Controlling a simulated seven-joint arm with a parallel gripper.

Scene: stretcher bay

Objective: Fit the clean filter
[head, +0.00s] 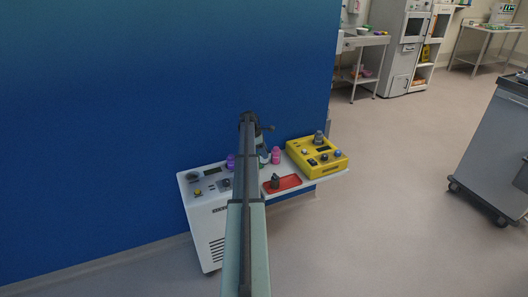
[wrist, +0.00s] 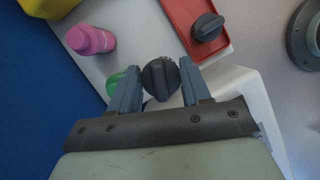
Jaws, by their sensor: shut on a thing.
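My gripper (wrist: 160,84) is shut on a dark, round, ridged cap-like filter (wrist: 160,74), which sits between its two blue-grey fingers in the wrist view. Whether this filter is free in the air or touches something below cannot be told. A second dark filter (wrist: 207,26) of similar shape stands on a red tray (wrist: 181,14); in the head view it shows (head: 275,181) on the tray (head: 294,182). Which of the two is the clean one cannot be told. In the head view my arm hides most of the gripper and the held filter.
A white machine (head: 205,240) stands left, with a shelf (head: 326,180) on its right. A yellow device (head: 330,171) with knobs sits on the shelf. A pink bottle (head: 276,156) and a purple one (head: 230,162) stand near my arm. A green object (wrist: 114,84) lies behind the left finger.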

